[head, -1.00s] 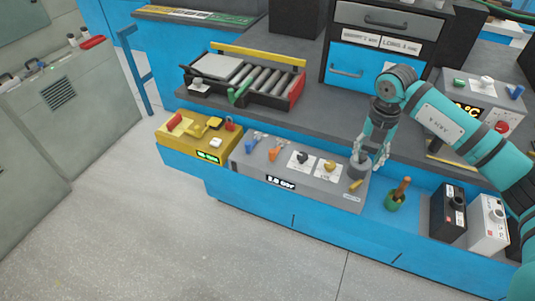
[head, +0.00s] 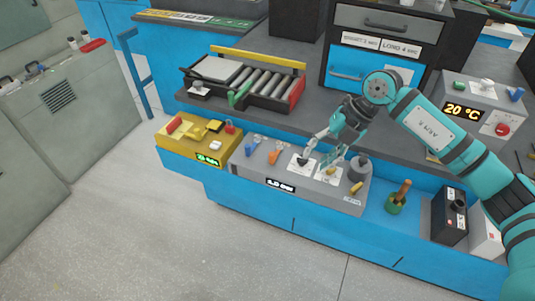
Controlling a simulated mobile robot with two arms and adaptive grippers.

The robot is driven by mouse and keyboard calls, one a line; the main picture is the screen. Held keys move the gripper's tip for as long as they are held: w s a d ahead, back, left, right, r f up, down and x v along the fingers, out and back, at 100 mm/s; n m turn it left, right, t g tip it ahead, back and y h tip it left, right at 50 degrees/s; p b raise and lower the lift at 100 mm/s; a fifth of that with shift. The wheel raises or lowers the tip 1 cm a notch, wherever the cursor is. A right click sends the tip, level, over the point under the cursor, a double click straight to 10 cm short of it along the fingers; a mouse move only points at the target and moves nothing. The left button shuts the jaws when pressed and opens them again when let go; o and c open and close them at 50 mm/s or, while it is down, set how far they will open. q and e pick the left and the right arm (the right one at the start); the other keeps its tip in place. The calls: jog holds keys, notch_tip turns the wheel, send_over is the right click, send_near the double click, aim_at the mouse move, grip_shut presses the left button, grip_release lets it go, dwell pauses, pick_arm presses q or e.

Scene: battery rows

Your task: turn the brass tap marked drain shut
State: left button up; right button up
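The brass tap (head: 356,188) is a small yellow handle at the right end of the grey panel box (head: 240,165), just below a grey cylinder (head: 359,168). A small label sits under it, too small to read for certain. My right gripper (head: 318,153) is over the middle of the panel, up and left of the tap and apart from it. Its fingers are spread and hold nothing that I can see. They hang near the black knob (head: 303,161) and the yellow knob (head: 330,171) on white plates; contact cannot be told. My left gripper is not in view.
Blue (head: 249,150) and orange (head: 274,156) levers stand on the panel's left part. A yellow control box (head: 180,147) adjoins it. A green pot (head: 395,206) and a black battery (head: 449,216) stand to the right. A roller tray (head: 245,78) lies behind.

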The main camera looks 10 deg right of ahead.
jog(key=s+a+r+t+y, duration=0.1)
jog(key=a+r+y, duration=0.1)
jog(key=a+y, duration=0.5)
jog(key=a, duration=0.5)
jog(key=shift+a+r, duration=0.3)
jog(key=shift+a, duration=0.05)
